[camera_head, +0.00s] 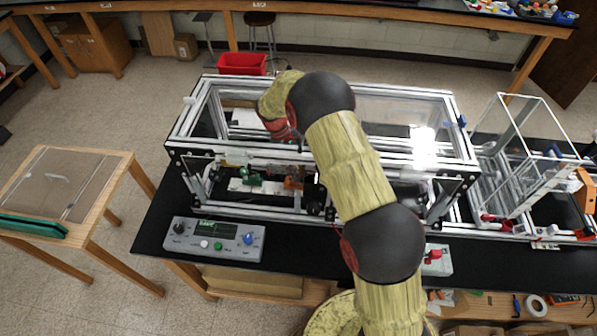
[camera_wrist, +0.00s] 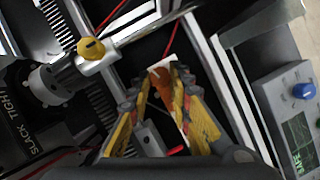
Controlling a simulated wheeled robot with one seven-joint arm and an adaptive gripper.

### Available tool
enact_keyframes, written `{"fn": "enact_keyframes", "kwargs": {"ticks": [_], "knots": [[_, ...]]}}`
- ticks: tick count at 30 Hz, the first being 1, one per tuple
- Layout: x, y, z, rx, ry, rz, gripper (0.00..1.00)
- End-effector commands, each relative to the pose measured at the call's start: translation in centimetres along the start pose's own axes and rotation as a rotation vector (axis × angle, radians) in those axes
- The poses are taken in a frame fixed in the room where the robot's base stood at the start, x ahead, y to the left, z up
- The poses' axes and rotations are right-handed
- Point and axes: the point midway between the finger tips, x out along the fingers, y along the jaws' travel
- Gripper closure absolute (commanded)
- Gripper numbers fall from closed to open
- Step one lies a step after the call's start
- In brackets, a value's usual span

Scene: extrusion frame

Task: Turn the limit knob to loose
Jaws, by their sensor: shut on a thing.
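My gripper (camera_wrist: 160,95) has yellow fingers, closed in on an orange piece (camera_wrist: 161,84) that shows between the fingertips, beside a white strip. In the wrist view, a grey round knob (camera_wrist: 52,84) stands beside a black plate marked SLACK and TIGHT (camera_wrist: 24,128). A yellow round cap (camera_wrist: 92,48) sits on a bar near it. The grey control box (camera_head: 213,239) has a black knob (camera_head: 179,228) and a blue knob (camera_head: 248,238); the blue knob also shows in the wrist view (camera_wrist: 303,91). No readable label tells which knob is the limit knob. My arm hides part of the frame.
The aluminium extrusion frame (camera_head: 318,158) with clear panels surrounds the work area. Its bars run close beside my gripper. A green part (camera_head: 251,178) sits inside. A red bin (camera_head: 241,64) is on the floor behind. A wooden table (camera_head: 62,190) stands at left.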

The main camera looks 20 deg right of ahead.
Motion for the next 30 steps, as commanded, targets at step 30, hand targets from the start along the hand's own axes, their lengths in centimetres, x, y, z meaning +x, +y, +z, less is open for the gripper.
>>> {"fn": "enact_keyframes", "kwargs": {"ticks": [30], "knots": [[-0.01, 0.00, 0.00, -0.008, 0.000, 0.003, 0.61]]}}
